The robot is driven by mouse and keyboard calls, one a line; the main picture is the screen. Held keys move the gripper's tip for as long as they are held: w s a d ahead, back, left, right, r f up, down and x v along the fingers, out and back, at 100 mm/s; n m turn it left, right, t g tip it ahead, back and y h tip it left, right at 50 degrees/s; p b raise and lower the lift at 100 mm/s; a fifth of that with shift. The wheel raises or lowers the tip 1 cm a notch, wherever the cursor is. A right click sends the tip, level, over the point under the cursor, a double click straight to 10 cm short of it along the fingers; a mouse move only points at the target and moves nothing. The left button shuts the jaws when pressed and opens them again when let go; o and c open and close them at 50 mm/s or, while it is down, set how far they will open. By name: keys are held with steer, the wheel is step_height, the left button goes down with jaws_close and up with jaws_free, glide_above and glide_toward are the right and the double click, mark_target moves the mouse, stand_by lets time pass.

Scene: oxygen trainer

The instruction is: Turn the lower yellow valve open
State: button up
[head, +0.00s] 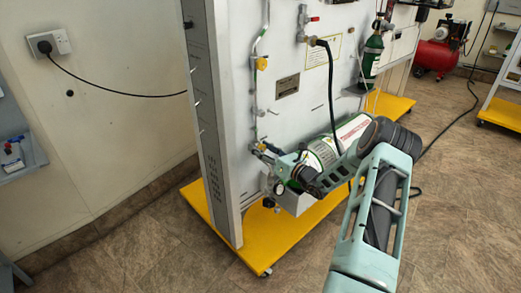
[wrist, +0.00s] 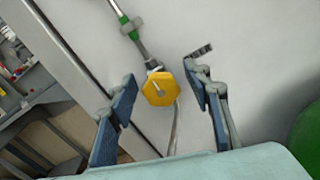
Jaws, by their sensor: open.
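The lower yellow valve (wrist: 158,89) is a faceted yellow knob on a thin metal pipe against the pale panel. In the wrist view it sits between the two blue-padded fingers of my gripper (wrist: 161,84), with gaps on both sides. My gripper is open and holds nothing. In the head view my gripper (head: 262,151) is at the panel's lower left, where it largely hides the lower valve. The upper yellow valve (head: 262,63) is higher on the same pipe, clear of my arm.
The panel (head: 290,110) stands on a yellow base (head: 225,223). A dark green cylinder (head: 372,58) and a dark hose (head: 331,85) are right of the pipe. A red compressor (head: 435,58) stands at the back right. The floor at left is clear.

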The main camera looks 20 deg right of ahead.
steer(key=shift+w+a, duration=0.1)
steer(key=shift+w, duration=0.15)
steer(key=c, duration=1.2)
steer(key=shift+o, duration=0.2)
steer(key=shift+f+n+b, duration=0.1)
steer(key=shift+n+b, duration=0.35)
steer(key=shift+n, duration=0.75)
steer(key=shift+s+n+b, duration=0.1)
steer(key=shift+n+b, duration=0.2)
steer(key=shift+n, duration=0.9)
steer(key=o, duration=1.2)
steer(key=shift+c, duration=0.2)
